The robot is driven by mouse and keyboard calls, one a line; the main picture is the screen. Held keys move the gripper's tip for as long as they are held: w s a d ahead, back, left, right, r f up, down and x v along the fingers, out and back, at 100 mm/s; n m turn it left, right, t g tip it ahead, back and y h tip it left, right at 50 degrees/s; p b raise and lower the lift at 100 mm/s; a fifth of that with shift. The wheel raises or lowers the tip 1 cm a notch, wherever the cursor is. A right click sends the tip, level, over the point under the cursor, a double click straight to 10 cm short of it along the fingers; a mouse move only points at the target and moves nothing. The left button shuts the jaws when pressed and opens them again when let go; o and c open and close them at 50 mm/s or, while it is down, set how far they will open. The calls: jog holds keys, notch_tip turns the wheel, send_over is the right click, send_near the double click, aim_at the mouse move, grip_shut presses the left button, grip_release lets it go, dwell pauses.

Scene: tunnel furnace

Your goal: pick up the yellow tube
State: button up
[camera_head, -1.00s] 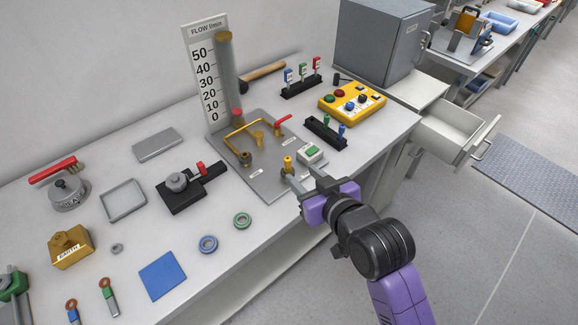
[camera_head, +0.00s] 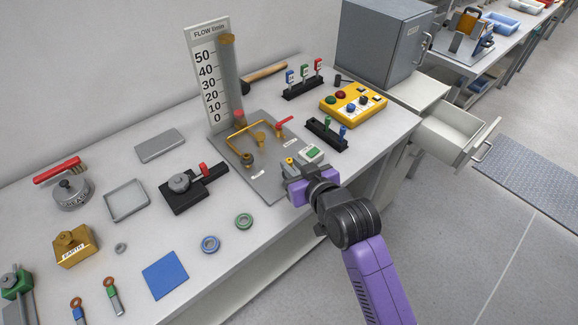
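A yellow bent tube (camera_head: 245,129) runs over the grey plate (camera_head: 262,186), from a brass fitting (camera_head: 247,160) at the left towards the foot of the flow gauge. A short yellow upright piece (camera_head: 290,161) stands near the plate's front right. Which of these is the task's tube I cannot tell for sure. My gripper (camera_head: 298,169) points down at the plate's front right edge, close to the short upright piece and well away from the bent tube. Its fingers look apart, with nothing clearly held. The lower part of the short piece is hidden by the gripper.
A white box with a green button (camera_head: 312,153) sits just right of my fingers. A red-handled valve (camera_head: 279,124) and the tall flow gauge (camera_head: 209,75) stand behind. A black clamp (camera_head: 190,190) lies left of the plate. An open drawer (camera_head: 452,131) juts out at right.

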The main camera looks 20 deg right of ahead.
grip_shut()
jog(key=shift+r, duration=0.15)
